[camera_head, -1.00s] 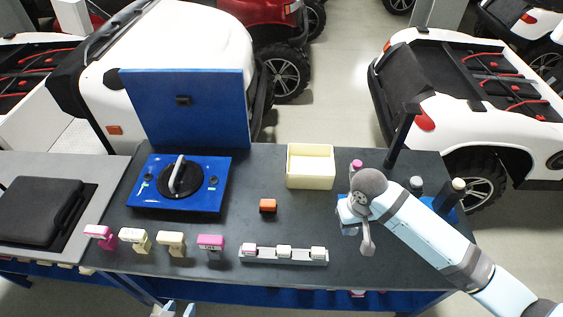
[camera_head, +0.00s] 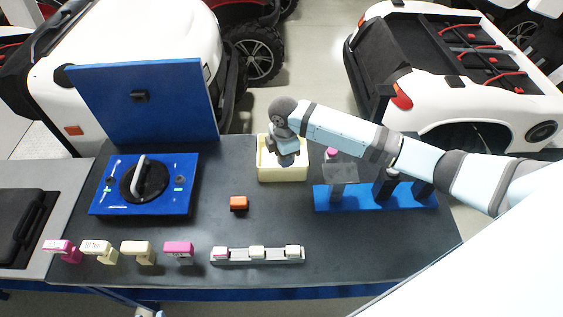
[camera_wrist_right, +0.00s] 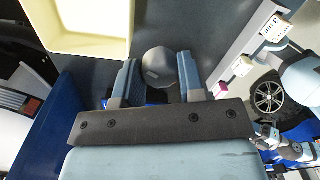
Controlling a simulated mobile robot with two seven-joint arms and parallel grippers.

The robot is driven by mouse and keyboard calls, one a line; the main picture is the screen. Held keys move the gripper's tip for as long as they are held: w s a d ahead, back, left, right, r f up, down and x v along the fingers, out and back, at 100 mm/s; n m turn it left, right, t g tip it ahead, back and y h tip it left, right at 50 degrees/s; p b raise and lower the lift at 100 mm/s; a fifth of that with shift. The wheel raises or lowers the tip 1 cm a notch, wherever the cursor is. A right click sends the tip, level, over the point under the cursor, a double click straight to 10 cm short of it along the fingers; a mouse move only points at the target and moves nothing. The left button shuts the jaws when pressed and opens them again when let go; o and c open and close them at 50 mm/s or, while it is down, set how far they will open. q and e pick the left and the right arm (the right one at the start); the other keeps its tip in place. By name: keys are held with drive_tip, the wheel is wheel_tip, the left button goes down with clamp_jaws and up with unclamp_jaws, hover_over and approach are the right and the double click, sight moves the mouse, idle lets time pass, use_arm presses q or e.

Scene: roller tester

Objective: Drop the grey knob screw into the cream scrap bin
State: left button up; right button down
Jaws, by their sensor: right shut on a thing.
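The grey knob screw (camera_wrist_right: 158,66) is between the fingers of my right gripper (camera_wrist_right: 158,80), which is shut on it. In the head view my right gripper (camera_head: 287,158) hangs over the cream scrap bin (camera_head: 283,175) and covers part of its opening; the knob screw cannot be made out there. In the right wrist view the bin (camera_wrist_right: 85,45) is at the upper left, beside the held knob. Small pale parts at the bottom edge of the head view may be my left gripper (camera_head: 146,311); its fingers do not show clearly.
An orange block (camera_head: 239,203) lies left of the bin. A blue rack (camera_head: 330,200) with dark posts and a pink knob (camera_head: 331,153) stand to the right, below my arm. A blue panel with a dial (camera_head: 143,183) is at the left. Several labelled blocks line the front.

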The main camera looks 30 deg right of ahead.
drive_tip(key=w+d+r+n, duration=0.2)
drive_tip(key=w+d+n, duration=0.3)
drive_tip(key=w+n, duration=0.55)
wheel_tip(320, 180, down, 6)
drive_tip(key=s+n+b, duration=0.1)
drive_tip(key=b, duration=0.5)
drive_tip(key=shift+s, duration=0.35)
drive_tip(key=shift+r+n, duration=0.15)
drive_tip(key=shift+n, duration=0.1)
drive_tip(key=c, duration=0.6)
unclamp_jaws()
drive_tip(key=shift+c, duration=0.2)
drive_tip(key=shift+r, duration=0.1)
wheel_tip(320, 180, up, 14)
drive_tip(key=b, duration=0.1)
drive_tip(key=shift+b, duration=0.3)
